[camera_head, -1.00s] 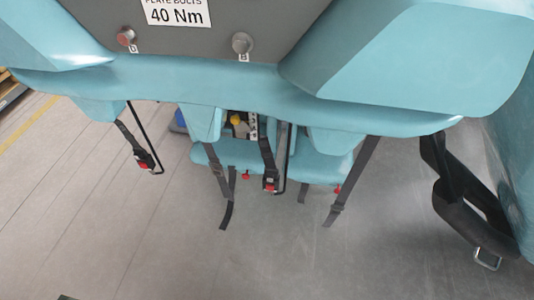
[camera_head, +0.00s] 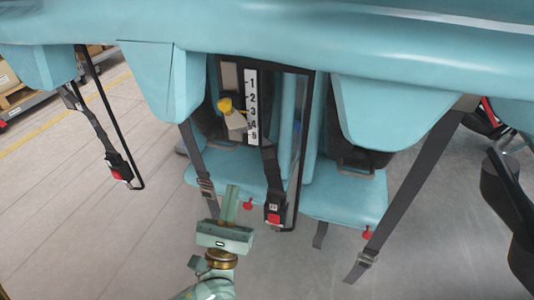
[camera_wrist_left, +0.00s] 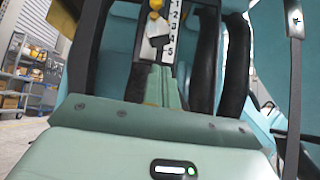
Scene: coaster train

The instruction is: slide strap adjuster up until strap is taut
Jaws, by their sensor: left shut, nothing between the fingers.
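A grey strap (camera_head: 191,145) hangs left of the numbered plate, with a strap adjuster (camera_head: 205,187) low on it and a loose tail below. A second grey strap (camera_head: 411,187) hangs slanted to the right, with its own adjuster (camera_head: 367,259) near its lower end. My left gripper (camera_head: 231,188) is shut and empty, pointing up just right of the left adjuster and apart from it in the picture. Its closed fingers (camera_wrist_left: 161,76) show in the left wrist view. A dark strap with a metal fitting (camera_wrist_left: 294,22) stands at the right there; I cannot tell which strap it is.
A red-button buckle (camera_head: 274,214) hangs on a black strap right of my left gripper, beside a black rod. Behind are the plate numbered 1 to 5 (camera_head: 252,105), a yellow-knobbed lever (camera_head: 225,105) and teal seats (camera_head: 340,205). Open floor (camera_head: 75,235) lies left.

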